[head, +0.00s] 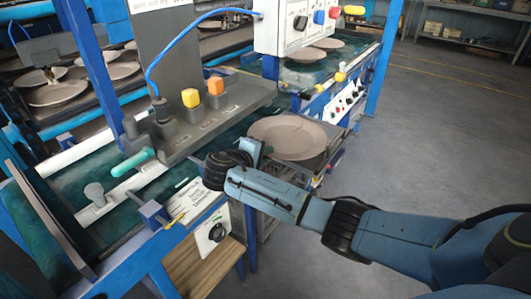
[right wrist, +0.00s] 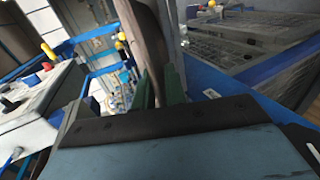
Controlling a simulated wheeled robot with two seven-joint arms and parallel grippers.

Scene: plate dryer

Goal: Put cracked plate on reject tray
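A round brown plate (head: 290,136) is at the right end of the green conveyor bed in the head view. No crack shows at this size. My right gripper (right wrist: 160,90) is at the plate's near left rim. In the right wrist view the plate (right wrist: 143,35) is seen edge-on, with its rim between the two green fingers, which look closed on it. I cannot tell whether the plate rests on something or is lifted. The arm hides part of what lies below it. I cannot pick out the reject tray with certainty. My left gripper is not in view.
A grey block with orange and yellow knobs (head: 215,85) stands left of the plate. A white control box (head: 298,25) hangs behind it. More plates (head: 58,92) lie on racks at the back left. The floor (head: 440,120) at the right is clear.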

